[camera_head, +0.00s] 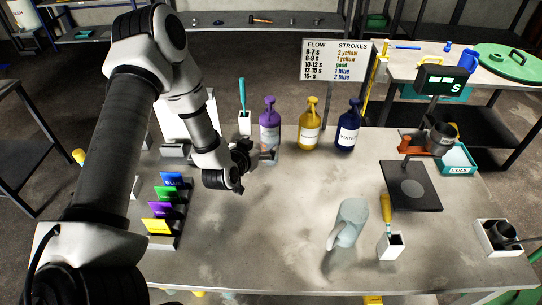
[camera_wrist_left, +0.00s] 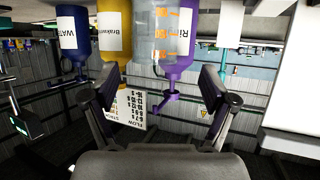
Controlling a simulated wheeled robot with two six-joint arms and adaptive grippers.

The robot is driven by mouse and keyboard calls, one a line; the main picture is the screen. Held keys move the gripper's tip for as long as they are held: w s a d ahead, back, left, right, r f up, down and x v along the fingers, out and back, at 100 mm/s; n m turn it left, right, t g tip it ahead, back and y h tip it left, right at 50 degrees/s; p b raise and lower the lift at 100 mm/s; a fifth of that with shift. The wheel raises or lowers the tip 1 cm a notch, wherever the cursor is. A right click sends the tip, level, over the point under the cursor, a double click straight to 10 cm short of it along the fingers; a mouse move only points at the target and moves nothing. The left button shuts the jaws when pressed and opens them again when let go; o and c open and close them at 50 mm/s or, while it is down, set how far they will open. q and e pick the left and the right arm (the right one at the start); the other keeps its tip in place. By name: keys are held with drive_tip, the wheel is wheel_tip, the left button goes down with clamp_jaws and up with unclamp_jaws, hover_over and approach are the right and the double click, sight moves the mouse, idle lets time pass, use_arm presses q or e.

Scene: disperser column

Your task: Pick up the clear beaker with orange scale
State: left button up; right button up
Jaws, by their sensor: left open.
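The clear beaker with orange scale marks (camera_wrist_left: 158,38) shows in the left wrist view, which is upside down. It stands in front of the purple bottle (camera_head: 270,112), ahead of my left gripper and roughly centred between its fingers. In the head view the beaker is hard to make out against the bottle's lower part. My left gripper (camera_wrist_left: 158,88) is open and empty, with its fingers apart. In the head view the left gripper (camera_head: 265,155) is low over the table, just in front of the purple bottle. My right gripper is out of view.
A yellow bottle (camera_head: 310,128) and a blue bottle (camera_head: 348,128) stand right of the purple one. Coloured cards (camera_head: 165,195) are at left. A translucent jug (camera_head: 348,222) stands front right, near a small white holder (camera_head: 390,246). The table's (camera_head: 240,245) front middle is clear.

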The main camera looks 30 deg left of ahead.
sight(273, 137)
use_arm(q)
drive_tip(key=x, duration=0.2)
drive_tip(key=p+x, duration=0.1)
drive_tip(key=x, duration=0.1)
drive_tip(key=p+x, duration=0.1)
drive_tip(key=x, duration=0.1)
drive_tip(key=shift+w+d+f, duration=0.1)
drive_tip(key=shift+w+d, duration=0.15)
drive_tip(key=shift+w, duration=0.1)
drive_tip(key=shift+s, duration=0.15)
drive_tip(key=c, duration=1.4)
drive_tip(key=shift+r, duration=0.25)
